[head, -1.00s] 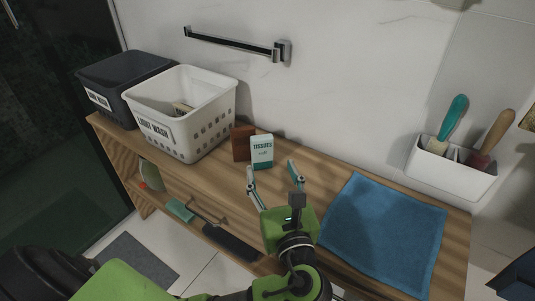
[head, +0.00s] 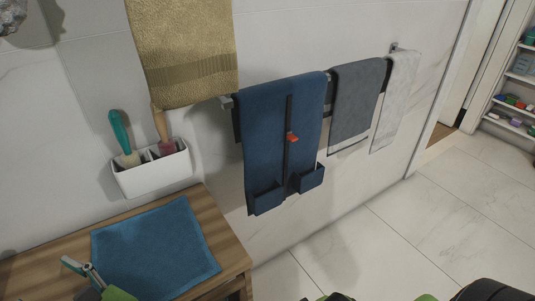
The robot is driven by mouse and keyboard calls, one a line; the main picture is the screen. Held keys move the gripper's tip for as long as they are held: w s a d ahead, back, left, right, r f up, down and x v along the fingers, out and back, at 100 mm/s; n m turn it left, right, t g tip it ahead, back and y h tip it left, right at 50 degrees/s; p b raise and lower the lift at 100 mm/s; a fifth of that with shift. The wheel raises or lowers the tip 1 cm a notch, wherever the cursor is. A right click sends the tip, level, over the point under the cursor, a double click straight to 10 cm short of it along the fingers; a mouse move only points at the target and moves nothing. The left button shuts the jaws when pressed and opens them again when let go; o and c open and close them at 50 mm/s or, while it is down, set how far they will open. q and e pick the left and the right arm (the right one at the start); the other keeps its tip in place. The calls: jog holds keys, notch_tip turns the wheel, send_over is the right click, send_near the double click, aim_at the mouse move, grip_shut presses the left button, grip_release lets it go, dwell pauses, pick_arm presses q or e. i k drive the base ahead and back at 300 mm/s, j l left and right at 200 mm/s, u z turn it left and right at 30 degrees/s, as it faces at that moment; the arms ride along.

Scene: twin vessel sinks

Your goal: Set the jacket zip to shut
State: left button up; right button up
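The jacket seems to be the dark blue garment (head: 262,150) hanging on the wall rail, with two pockets at its lower edge. A dark zip strip runs down its middle. The red-orange zip slider (head: 292,137) sits on this strip, around mid-height. My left gripper (head: 72,266) is at the bottom left edge, over the wooden counter and well apart from the jacket. One finger with a teal pad shows clearly, standing alone with nothing held; the rest is cut off. My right gripper is not in view.
A blue mat (head: 155,250) lies on the wooden counter (head: 222,232). A white holder (head: 150,175) with two brushes is on the wall. A mustard towel (head: 185,55) hangs left of the jacket, grey (head: 355,100) and white (head: 397,95) towels right. The tiled floor (head: 400,235) is clear.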

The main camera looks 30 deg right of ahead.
aim_at(290, 136)
jog(key=z, duration=1)
